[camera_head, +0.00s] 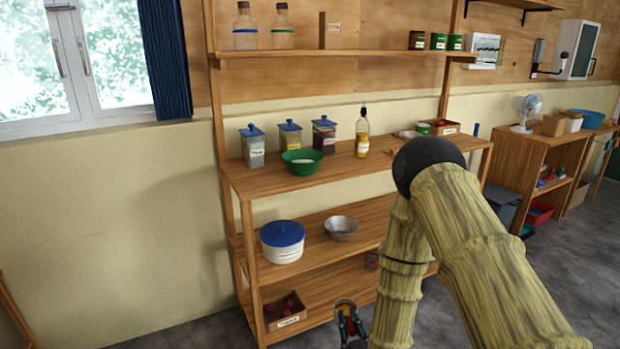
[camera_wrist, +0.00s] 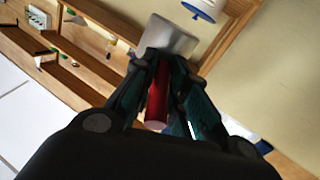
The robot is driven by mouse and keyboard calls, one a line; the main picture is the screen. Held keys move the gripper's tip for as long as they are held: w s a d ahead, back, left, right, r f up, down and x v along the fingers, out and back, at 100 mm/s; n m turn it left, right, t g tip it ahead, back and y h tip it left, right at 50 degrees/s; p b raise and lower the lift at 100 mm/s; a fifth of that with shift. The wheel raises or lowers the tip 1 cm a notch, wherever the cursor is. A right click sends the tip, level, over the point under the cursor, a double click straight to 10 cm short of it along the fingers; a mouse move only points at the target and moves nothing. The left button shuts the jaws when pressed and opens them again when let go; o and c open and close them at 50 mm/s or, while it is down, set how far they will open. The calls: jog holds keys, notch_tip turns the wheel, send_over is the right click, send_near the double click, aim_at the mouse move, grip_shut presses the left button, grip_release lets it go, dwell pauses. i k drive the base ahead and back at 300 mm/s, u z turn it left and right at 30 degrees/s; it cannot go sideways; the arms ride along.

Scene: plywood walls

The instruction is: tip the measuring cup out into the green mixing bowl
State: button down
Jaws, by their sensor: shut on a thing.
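The green mixing bowl (camera_head: 302,163) stands on the middle shelf board at its front edge, with something pale inside it. My gripper (camera_head: 347,318) is low in front of the shelf unit, well below the bowl. In the wrist view my gripper (camera_wrist: 162,75) is shut on the red handle of the measuring cup (camera_wrist: 168,38), whose grey body lies beyond the fingertips. In the head view only a small round part of the cup (camera_head: 345,302) shows above the fingers. What the cup holds cannot be seen.
Several blue-lidded jars (camera_head: 290,137) stand behind the bowl and an oil bottle (camera_head: 362,135) to its right. Below are a white pot with a blue lid (camera_head: 283,243) and a grey bowl (camera_head: 341,228). A box (camera_head: 285,312) sits on the bottom board. The left floor is clear.

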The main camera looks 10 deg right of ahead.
aim_at(300, 161)
jog(key=k, duration=0.75)
jog(key=u, duration=0.7)
jog(key=i, duration=1.45)
jog(key=z, duration=0.65)
